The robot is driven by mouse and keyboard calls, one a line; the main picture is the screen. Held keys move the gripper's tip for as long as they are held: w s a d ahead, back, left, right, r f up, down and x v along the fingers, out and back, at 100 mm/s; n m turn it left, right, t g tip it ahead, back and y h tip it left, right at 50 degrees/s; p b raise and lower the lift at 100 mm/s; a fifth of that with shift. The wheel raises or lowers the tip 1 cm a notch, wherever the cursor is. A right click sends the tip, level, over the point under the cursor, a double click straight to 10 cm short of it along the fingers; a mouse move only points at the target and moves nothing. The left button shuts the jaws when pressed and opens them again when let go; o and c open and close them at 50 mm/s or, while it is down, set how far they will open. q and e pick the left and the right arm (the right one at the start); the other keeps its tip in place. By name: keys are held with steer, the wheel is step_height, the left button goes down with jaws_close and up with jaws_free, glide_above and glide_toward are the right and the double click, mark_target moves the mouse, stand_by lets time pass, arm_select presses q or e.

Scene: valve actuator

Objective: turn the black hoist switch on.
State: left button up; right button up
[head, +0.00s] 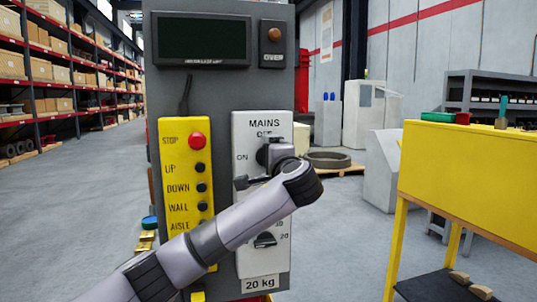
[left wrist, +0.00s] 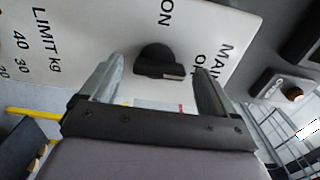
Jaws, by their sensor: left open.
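The black mains switch (left wrist: 158,60) is a rotary knob on a white panel (head: 240,215). In the left wrist view its pale mark points towards the OFF label, and ON is printed to one side. In the head view my left gripper (head: 252,169) is at the panel's upper part and mostly hides the knob. In the left wrist view my left gripper (left wrist: 160,68) is open, with one finger on each side of the knob and visible gaps between. I cannot tell whether the fingertips touch the panel. My right gripper is not in view.
A yellow pendant (head: 182,180) with a red stop button hangs left of the panel. A lower limit dial (head: 265,240) sits below the switch. A dark display (head: 202,39) and an orange OVER lamp (head: 274,34) are above. A yellow bench (head: 470,175) stands at right.

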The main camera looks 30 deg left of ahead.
arm_select(q)
steer(key=shift+w+a, duration=0.35)
steer(key=shift+a, duration=0.1)
steer(key=c, duration=1.1)
steer(key=shift+o, duration=0.2)
